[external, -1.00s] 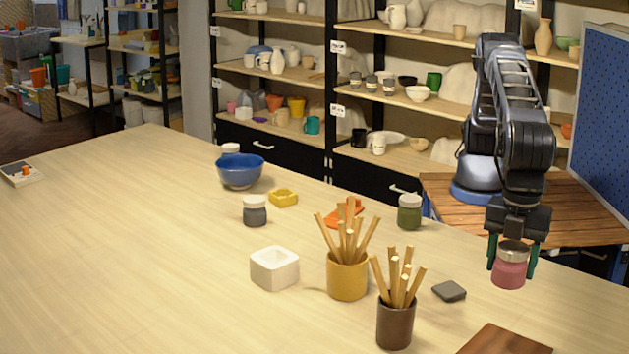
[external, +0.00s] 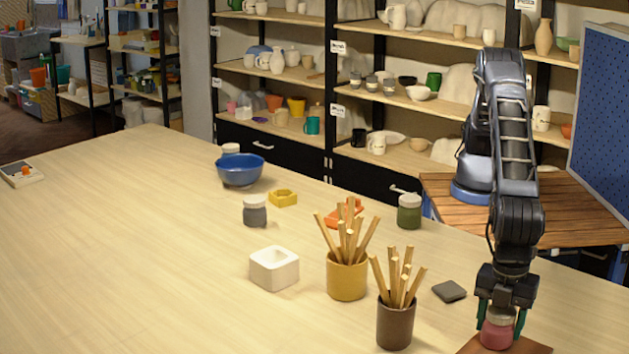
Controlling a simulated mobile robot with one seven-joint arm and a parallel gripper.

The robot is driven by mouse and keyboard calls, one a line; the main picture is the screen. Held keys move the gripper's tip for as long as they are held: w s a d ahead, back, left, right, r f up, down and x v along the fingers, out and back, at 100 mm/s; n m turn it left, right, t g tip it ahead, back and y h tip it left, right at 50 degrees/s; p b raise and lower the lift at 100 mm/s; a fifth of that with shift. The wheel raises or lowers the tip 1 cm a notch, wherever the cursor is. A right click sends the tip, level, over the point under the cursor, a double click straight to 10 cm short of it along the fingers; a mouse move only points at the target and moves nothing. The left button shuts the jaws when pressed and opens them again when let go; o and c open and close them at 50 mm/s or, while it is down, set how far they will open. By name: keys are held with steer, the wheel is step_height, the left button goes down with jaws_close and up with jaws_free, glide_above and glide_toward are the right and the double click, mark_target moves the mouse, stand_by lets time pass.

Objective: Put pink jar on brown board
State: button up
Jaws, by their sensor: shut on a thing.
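The pink jar (external: 497,335) has a greyish lid and is upright between the green fingers of my gripper (external: 500,322). My gripper is shut on it, one finger on each side. The brown board (external: 535,349) lies at the front right of the table, cut off by the bottom edge of the picture. The jar is over the board, at or very near its surface. I cannot tell whether its base touches the board.
A yellow cup of sticks (external: 347,278), a white square pot (external: 274,268) and a green jar (external: 409,212) are farther off. The table's left side is largely clear.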

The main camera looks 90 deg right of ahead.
steer(key=shift+f, duration=0.1)
steer(key=o, duration=1.1)
steer(key=shift+o, duration=0.2)
step_height(320, 180, up, 12)
steer(key=shift+r, duration=0.1)
